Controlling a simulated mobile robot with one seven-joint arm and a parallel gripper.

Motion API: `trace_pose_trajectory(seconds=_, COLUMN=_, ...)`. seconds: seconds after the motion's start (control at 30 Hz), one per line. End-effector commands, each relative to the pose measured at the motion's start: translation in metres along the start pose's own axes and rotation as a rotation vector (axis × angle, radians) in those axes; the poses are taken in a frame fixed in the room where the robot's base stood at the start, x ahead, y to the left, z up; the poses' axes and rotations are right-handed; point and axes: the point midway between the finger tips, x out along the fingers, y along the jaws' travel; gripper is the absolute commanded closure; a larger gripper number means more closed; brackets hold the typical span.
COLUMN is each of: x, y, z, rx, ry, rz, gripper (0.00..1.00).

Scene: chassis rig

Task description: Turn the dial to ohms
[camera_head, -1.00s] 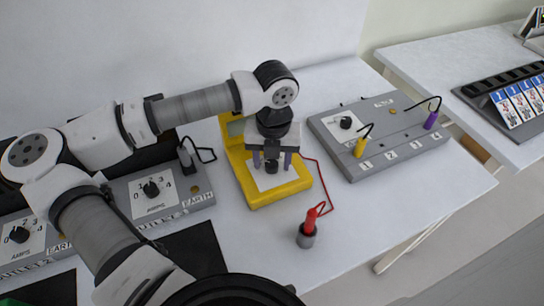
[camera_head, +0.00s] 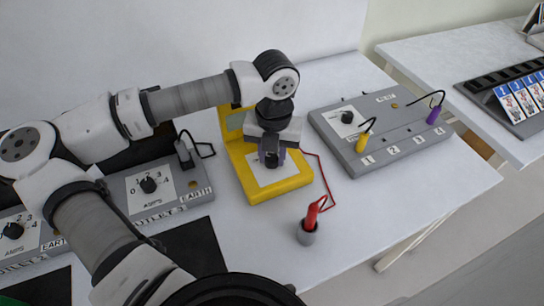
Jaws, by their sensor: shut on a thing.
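The yellow meter (camera_head: 282,190) stands upright on the white table, with a grey screen at its top and a white dial face (camera_head: 262,174) below. A small black dial (camera_head: 271,160) sits on that face. My gripper (camera_head: 271,157) points down over the meter and is shut on the dial, with one purple-grey finger on each side. The fingers and wrist hide part of the dial face, so the dial's pointer and the ohms mark cannot be read.
Grey outlet boxes (camera_head: 182,196) lie to the left. A grey panel (camera_head: 378,158) with yellow and purple probes is to the right.

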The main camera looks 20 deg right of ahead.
Motion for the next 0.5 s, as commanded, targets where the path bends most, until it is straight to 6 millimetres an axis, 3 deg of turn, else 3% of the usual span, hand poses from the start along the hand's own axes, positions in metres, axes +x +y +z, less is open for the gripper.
trace_pose_trajectory(seconds=0.5, x=0.0060, y=-0.0002, z=0.0001, rx=0.452, ry=-0.015, rz=0.002, gripper=0.94)
